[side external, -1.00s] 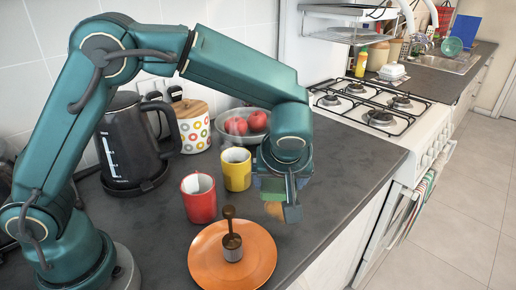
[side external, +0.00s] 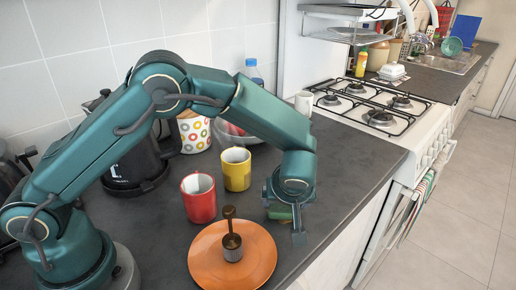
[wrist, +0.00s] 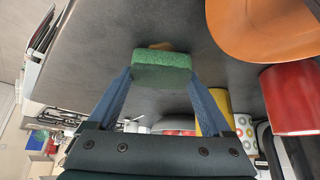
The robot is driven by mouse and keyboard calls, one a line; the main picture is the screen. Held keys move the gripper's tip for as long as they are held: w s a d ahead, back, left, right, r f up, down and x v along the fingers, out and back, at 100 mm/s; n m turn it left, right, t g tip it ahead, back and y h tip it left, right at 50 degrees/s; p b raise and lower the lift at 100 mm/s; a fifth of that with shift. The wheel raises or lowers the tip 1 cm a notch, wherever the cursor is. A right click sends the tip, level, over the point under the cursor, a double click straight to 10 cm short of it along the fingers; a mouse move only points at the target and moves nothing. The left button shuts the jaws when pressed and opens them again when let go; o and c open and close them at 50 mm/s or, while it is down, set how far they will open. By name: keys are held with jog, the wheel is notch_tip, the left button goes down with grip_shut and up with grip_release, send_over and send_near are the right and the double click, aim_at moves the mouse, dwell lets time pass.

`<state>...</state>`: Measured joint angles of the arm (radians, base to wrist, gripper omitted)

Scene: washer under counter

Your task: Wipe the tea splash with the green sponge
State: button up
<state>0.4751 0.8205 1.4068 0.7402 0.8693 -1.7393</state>
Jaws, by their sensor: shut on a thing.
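My gripper (side external: 285,222) is shut on the green sponge (side external: 281,212), low over the dark counter to the right of the red mug. In the wrist view the sponge (wrist: 162,66) sits between the two blue fingers. A small part of the brown tea splash (wrist: 161,46) shows just past the sponge's edge. The rest of the splash is hidden by the sponge. I cannot tell whether the sponge touches the counter.
A red mug (side external: 199,201) and a yellow mug (side external: 236,172) stand to the left. The counter's front edge and the stove (side external: 400,140) are to the right.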

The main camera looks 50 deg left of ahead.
aim_at(266, 212)
jog(key=shift+w, duration=1.25)
jog(key=shift+w+f, duration=0.25)
jog(key=shift+w, duration=0.1)
jog(key=shift+w+r, duration=0.2)
jog(key=shift+w, duration=0.5)
jog(key=shift+w+f, duration=0.2)
jog(key=shift+w, duration=0.1)
jog(key=shift+w+a+r, duration=0.15)
jog(key=shift+a, duration=0.75)
jog(key=shift+s, duration=3.85)
jog(key=shift+s+a, duration=0.1)
jog(key=shift+a, duration=0.55)
jog(key=shift+w+a, duration=0.2)
jog(key=shift+w, duration=3.8)
jog(key=shift+s+d+r, duration=0.1)
jog(key=shift+r, duration=3.9)
